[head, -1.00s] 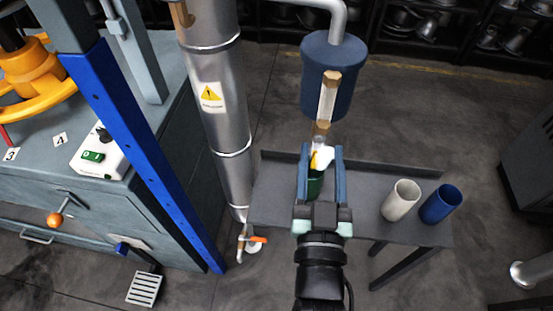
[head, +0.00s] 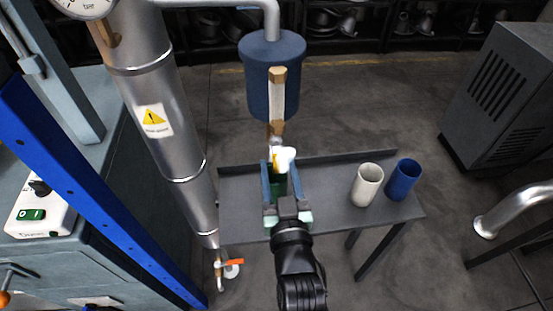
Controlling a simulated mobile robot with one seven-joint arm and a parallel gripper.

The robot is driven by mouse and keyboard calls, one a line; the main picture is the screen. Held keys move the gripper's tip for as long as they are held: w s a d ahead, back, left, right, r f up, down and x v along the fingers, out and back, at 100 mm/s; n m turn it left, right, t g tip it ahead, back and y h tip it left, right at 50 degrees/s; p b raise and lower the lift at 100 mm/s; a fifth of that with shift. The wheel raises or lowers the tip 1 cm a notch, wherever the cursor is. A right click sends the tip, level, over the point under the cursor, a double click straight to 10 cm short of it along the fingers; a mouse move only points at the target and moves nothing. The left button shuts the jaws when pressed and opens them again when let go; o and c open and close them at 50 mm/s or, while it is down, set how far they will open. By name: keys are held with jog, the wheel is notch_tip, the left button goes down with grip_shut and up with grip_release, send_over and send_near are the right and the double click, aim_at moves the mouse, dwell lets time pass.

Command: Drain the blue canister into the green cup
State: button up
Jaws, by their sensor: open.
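The blue canister (head: 270,95) hangs from a grey pipe above the shelf. A sight tube with brass ends (head: 277,100) runs down its front, and a tap with a white and yellow part (head: 285,157) sits below it. The green cup (head: 279,187) stands under the tap area, mostly hidden between my gripper's fingers. My gripper (head: 280,172) is open, with one blue finger on each side of the cup. I cannot tell whether the fingers touch it, nor see inside the cup.
A white cup (head: 366,185) and a blue cup (head: 403,180) stand on the grey shelf (head: 325,185) to the right. A large metal pipe (head: 165,110) with a warning label rises at left. A small orange-handled valve (head: 232,263) is at its foot. A grey cabinet (head: 500,100) stands at right.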

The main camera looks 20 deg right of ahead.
jog(key=shift+b+x, duration=0.3)
jog(key=shift+x, duration=1.15)
grip_shut()
dwell(0.4)
